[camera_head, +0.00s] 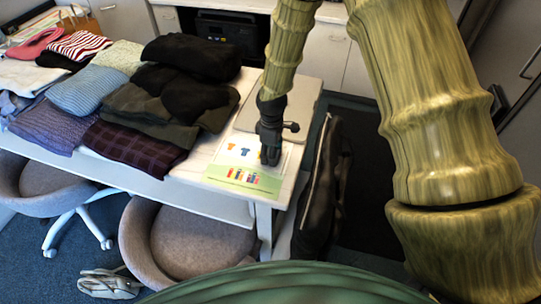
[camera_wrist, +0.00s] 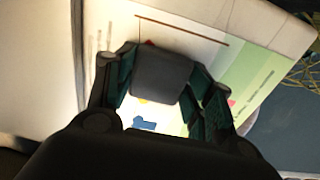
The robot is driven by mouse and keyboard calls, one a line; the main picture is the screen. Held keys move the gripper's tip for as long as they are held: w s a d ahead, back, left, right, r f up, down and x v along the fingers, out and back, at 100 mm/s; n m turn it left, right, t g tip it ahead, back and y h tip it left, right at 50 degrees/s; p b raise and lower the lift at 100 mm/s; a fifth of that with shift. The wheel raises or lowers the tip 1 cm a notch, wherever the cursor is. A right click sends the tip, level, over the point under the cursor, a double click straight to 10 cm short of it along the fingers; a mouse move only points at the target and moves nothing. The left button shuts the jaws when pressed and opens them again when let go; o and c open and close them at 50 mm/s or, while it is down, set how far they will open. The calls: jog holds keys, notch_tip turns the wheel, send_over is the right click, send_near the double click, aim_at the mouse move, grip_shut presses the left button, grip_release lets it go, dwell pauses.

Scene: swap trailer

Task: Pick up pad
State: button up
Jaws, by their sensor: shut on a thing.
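My gripper (camera_head: 270,140) points down over the front right corner of the white table. In the wrist view its fingers (camera_wrist: 163,85) are closed on the two sides of a small dark grey block with rounded corners, which looks like the pad (camera_wrist: 161,72). In the head view the pad is a small dark shape (camera_head: 270,157) at the fingertips, mostly merged with the gripper. A printed sheet (camera_head: 240,179) with coloured shirt pictures and a green strip lies below it. I cannot tell whether the pad touches the sheet.
Folded clothes (camera_head: 135,142) cover the left and middle of the table (camera_head: 215,198). A flat beige board (camera_head: 308,92) lies behind my gripper. A black bag (camera_head: 322,185) stands beside the table's right edge. Grey chairs (camera_head: 178,236) stand in front.

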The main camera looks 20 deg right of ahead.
jog(key=shift+r, duration=0.1)
jog(key=shift+r, duration=0.45)
notch_tip(320, 180, up, 2)
jog(key=shift+r+b, duration=0.25)
jog(key=shift+b, duration=0.45)
jog(key=s+d+r+b, duration=0.1)
jog(key=s+d, duration=0.4)
jog(key=s, duration=1)
jog(key=shift+d+r+b, duration=0.2)
jog(key=shift+d+b, duration=0.05)
jog(key=shift+b, duration=0.65)
jog(key=o, duration=0.4)
jog(key=c, duration=0.4)
